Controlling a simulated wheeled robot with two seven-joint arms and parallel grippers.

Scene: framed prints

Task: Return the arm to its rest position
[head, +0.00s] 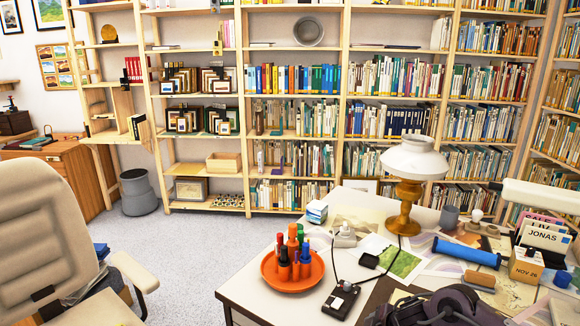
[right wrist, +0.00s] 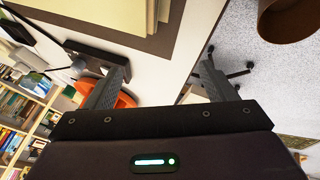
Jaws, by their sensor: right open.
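My right gripper (right wrist: 162,78) shows in the right wrist view, with its two grey fingers spread wide. Nothing is between the fingers. The white table top (right wrist: 150,66) and its edge lie behind them, and the floor shows past the right finger. The left finger partly covers an orange tray (right wrist: 124,100). My left gripper is not in view.
A beige chair (head: 45,220) stands left. Open floor (head: 185,240) lies between chair and desk.

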